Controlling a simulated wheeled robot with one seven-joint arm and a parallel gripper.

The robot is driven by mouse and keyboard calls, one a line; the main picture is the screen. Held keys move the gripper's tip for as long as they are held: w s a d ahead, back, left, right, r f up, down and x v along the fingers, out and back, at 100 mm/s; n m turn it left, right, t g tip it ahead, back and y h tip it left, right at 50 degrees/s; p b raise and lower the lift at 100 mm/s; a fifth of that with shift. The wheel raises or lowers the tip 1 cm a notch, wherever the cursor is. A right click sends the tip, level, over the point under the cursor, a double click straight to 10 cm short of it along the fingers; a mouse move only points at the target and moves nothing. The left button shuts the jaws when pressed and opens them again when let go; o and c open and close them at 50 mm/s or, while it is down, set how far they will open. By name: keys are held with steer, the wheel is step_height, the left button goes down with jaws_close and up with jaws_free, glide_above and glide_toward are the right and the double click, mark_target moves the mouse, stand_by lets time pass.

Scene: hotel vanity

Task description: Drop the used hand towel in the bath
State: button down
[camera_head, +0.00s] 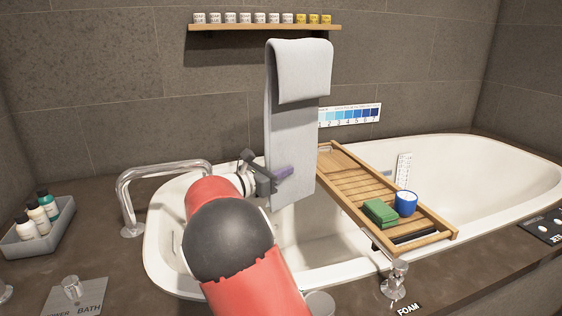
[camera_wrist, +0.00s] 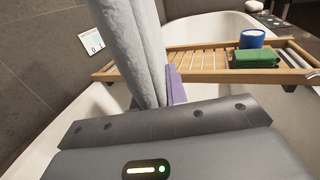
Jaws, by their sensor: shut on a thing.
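A long light-grey hand towel (camera_head: 291,128) hangs above the left part of the white bath (camera_head: 478,168), its upper end folded over. My gripper (camera_head: 283,174) is shut on the towel low down, with a purple finger pad showing against it. In the wrist view the towel (camera_wrist: 134,45) rises from between the purple fingers (camera_wrist: 172,88). The towel's lower end shows above the bath's inside in the head view. My gripper hides part of the towel's left edge. What holds the towel's top cannot be seen.
A wooden bath tray (camera_head: 345,174) spans the bath right of the towel, bearing a green block (camera_head: 380,213) and a blue cup (camera_head: 405,202). A curved chrome spout (camera_head: 160,170) stands left. A shelf (camera_head: 265,28) with small pots is above. Bottles sit in a grey caddy (camera_head: 62,235).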

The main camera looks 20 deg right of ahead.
step_height(320, 180, down, 16)
steer(key=b, duration=0.2)
steer(key=shift+f, duration=0.25)
stand_by(0.4)
steer(key=c, duration=1.3)
jaws_free()
steer(key=shift+r, duration=0.15)
step_height(320, 180, up, 20)
steer(key=shift+f+p, duration=0.1)
steer(key=shift+p, duration=0.4)
